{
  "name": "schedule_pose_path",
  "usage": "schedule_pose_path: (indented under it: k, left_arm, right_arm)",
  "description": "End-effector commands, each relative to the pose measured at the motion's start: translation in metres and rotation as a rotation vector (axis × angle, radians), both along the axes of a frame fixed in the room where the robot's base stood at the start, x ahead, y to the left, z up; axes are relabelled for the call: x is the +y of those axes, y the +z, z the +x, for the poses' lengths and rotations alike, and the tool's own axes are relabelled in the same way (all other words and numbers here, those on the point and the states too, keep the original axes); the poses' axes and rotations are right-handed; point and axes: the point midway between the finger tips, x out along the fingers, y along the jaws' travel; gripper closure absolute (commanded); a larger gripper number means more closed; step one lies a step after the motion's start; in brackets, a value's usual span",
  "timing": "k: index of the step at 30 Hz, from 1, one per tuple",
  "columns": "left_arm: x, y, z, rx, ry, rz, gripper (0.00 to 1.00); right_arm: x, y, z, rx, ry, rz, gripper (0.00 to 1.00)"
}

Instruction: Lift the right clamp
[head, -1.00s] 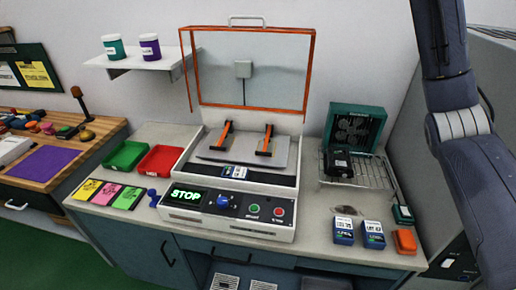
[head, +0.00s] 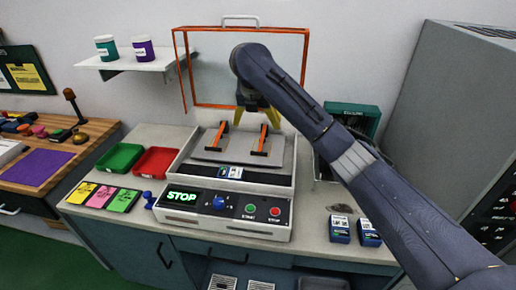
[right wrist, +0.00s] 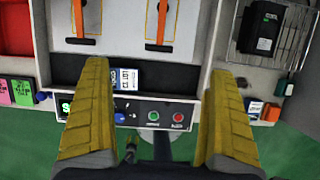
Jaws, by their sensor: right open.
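The right clamp (head: 261,139) is an orange bar on the right part of the grey plate (head: 236,158) in the white test machine. It also shows in the right wrist view (right wrist: 161,24), at the top, beyond the fingers. The left clamp (head: 217,136) is a similar orange bar beside it; it shows in the right wrist view too (right wrist: 79,18). My right gripper (head: 258,108) is above and behind the plate, near the right clamp. Its yellow fingers (right wrist: 156,115) are wide apart with nothing between them. My left gripper is not in view.
An orange-framed clear lid (head: 174,70) stands raised behind the clamps. The control panel (head: 222,212) reads STOP. A red tray (head: 154,161) and a green tray (head: 119,157) lie to the left. My right arm covers much of the right bench and rack.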

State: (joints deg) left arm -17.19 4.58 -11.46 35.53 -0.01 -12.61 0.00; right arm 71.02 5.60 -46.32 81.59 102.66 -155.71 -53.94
Motion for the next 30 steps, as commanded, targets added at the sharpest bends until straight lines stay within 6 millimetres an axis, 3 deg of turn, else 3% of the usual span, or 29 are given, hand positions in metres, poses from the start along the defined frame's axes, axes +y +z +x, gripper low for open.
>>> schedule_pose_path:
  k: [14,30]
  left_arm:
    - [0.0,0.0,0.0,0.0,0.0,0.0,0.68]
    - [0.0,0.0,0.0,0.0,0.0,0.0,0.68]
  right_arm:
    - [-0.004,-0.051,0.019,0.004,-0.002,0.002,0.08]
    - [-0.013,-0.129,0.052,0.002,-0.003,-0.001,0.08]
